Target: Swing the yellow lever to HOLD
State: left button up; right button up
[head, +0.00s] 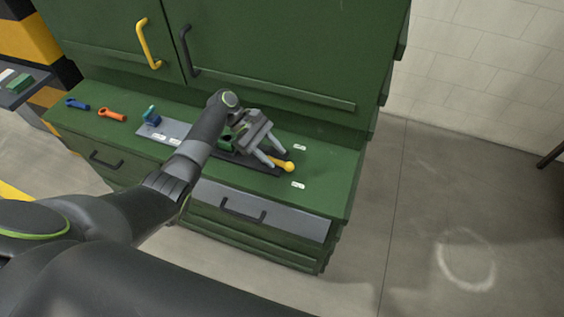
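The yellow lever (289,167) has a round yellow knob at its right end and a short yellow shaft. It lies over a dark base plate on the green worktop. Two small white labels sit to its right, an upper one (299,147) and a lower one (298,185); their words are too small to read. The knob is between the two in height. My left gripper (281,162) is open, its fingers apart on either side of the lever's shaft, just left of the knob. Whether a finger touches the lever cannot be told. My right gripper is not in view.
A green cabinet with a yellow handle (148,44) and a dark handle (188,52) rises behind the worktop (330,190). A blue tool (77,104), an orange tool (112,115) and a grey plate with a blue-green block (151,116) lie left. Drawers are below.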

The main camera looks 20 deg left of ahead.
pick_arm(q)
jog(key=b+v, duration=0.1)
jog(key=v, duration=1.1)
jog(key=shift+r+b, duration=0.25)
jog(key=shift+b, duration=0.15)
jog(key=shift+a, duration=0.1)
